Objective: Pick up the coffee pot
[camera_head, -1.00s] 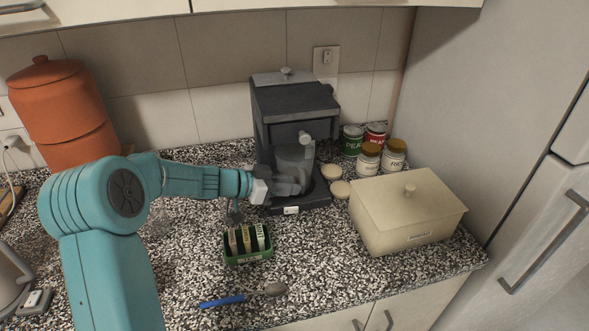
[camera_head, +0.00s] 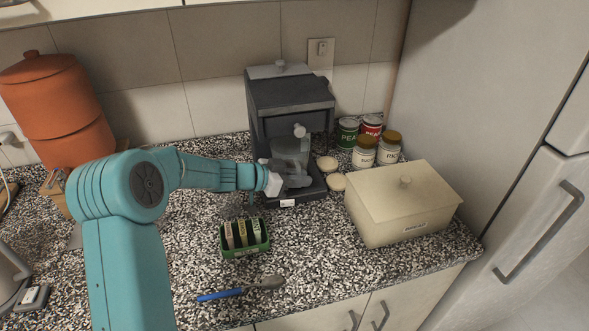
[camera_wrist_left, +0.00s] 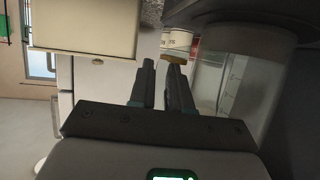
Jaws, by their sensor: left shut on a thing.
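The coffee pot (camera_head: 291,152) is a clear glass carafe standing inside the dark coffee maker (camera_head: 290,96), on its base. It also shows at the right of the left wrist view (camera_wrist_left: 245,95) as a clear curved wall. My left gripper (camera_head: 284,179) reaches in from the left and is at the front of the pot. In the left wrist view its two fingers (camera_wrist_left: 162,88) are close together beside the glass. They are shut on the pot; its handle is not clearly visible between them. My right gripper is not in view.
Cans and jars (camera_head: 365,150) and a cream lidded box (camera_head: 400,212) stand to the right. An orange canister (camera_head: 55,105) is at the left. Speckled counter is clear between.

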